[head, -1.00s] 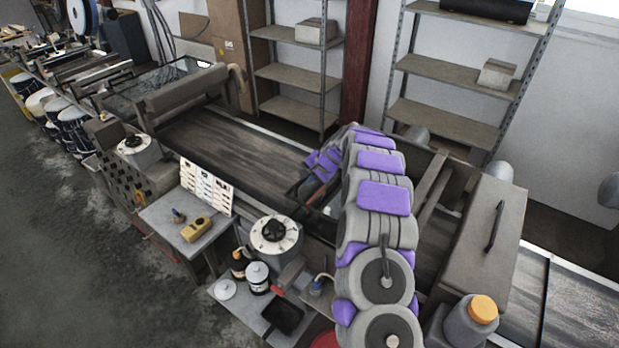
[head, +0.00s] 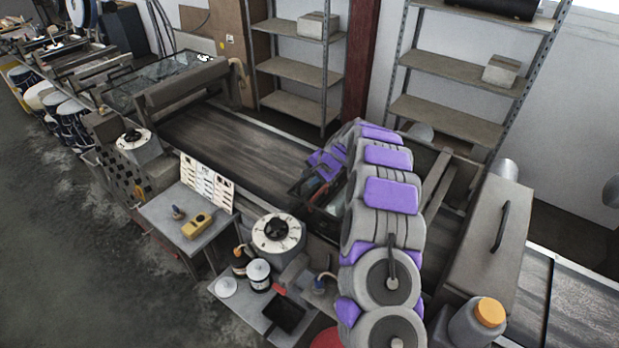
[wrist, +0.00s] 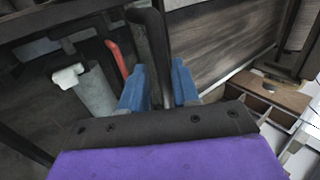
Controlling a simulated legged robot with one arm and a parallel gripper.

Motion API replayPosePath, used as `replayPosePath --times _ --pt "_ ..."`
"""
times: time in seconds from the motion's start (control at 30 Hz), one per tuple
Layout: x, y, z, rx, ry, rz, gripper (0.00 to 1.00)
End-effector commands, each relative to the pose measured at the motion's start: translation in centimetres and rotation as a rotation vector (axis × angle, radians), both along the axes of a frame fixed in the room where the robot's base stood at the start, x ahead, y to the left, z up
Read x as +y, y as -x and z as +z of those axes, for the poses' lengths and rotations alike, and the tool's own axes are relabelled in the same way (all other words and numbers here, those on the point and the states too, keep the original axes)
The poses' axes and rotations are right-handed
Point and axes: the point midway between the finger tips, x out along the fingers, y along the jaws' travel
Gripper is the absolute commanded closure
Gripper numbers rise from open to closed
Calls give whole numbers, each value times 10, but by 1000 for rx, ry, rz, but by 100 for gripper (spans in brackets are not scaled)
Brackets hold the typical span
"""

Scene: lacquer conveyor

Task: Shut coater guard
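The coater guard (head: 333,199), a dark-framed clear panel over the conveyor, stands tilted in the head view and is partly hidden by my arm. In the wrist view, my gripper (wrist: 161,88) has two blue fingers, one on each side of a black bar (wrist: 150,38). The bar looks like the guard's handle. It runs down between the fingers, very close to both; whether they press on it cannot be told. In the head view my arm hides the fingertips.
The conveyor belt (head: 235,145) runs to the left. A grey housing with a black handle (head: 500,227) and an orange-lidded jar (head: 475,322) are at the right. A small table (head: 185,222) and dial unit (head: 277,238) stand in front. Open floor (head: 80,250) lies at left.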

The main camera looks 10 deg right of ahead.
Motion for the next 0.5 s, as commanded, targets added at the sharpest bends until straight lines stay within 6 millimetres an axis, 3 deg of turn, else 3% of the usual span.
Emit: replayPosePath --times 0.1,0.5 --pt "-11 17 20 -1 -2 -2 65" --pt "-40 49 94 -23 -1 -7 65"
